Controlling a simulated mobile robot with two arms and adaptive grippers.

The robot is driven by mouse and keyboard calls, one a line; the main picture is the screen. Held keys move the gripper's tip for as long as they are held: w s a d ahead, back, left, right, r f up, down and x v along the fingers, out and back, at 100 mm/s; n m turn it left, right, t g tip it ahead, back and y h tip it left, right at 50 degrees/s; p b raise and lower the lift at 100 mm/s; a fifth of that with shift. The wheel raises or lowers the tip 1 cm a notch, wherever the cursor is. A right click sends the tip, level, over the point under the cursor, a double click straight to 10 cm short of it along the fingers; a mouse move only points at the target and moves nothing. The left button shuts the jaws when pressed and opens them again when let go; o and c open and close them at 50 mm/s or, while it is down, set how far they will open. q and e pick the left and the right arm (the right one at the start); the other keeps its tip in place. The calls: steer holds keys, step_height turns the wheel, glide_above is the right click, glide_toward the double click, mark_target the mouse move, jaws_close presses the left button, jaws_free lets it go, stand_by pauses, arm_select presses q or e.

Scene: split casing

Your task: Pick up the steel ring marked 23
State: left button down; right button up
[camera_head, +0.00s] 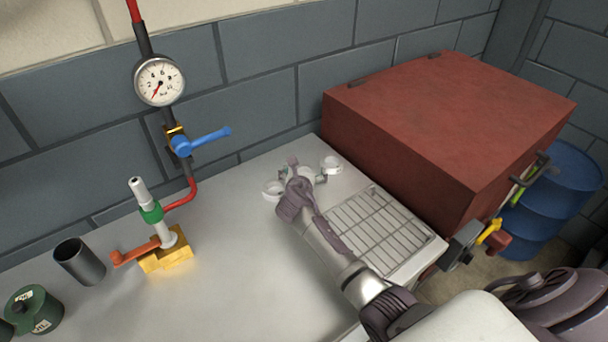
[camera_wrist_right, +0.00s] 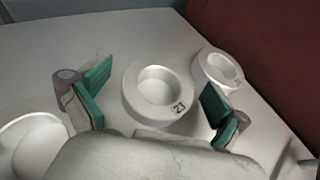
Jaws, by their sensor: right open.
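The steel ring marked 23 (camera_wrist_right: 135,105) lies on the light worktop in the right wrist view, with its number facing me. My right gripper (camera_wrist_right: 157,90) is open, one green-padded finger on each side of this ring, with gaps between pads and ring. In the head view my right gripper (camera_head: 303,178) is over the ring group and mostly hides the middle ring. A second ring (camera_wrist_right: 208,72) stands close to the right finger; its mark is too small to read surely. A third ring (camera_wrist_right: 20,135) is at the left edge. My left gripper is not in view.
A wire rack (camera_head: 375,232) lies right of the rings. A large red box (camera_head: 450,120) stands behind it. A valve stand on a yellow base (camera_head: 168,255) and a dark cup (camera_head: 80,262) are at the left. The worktop between stand and rings is clear.

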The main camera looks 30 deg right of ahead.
steer(key=c, duration=1.7)
steer(key=shift+o, duration=0.2)
steer(key=shift+r, duration=0.1)
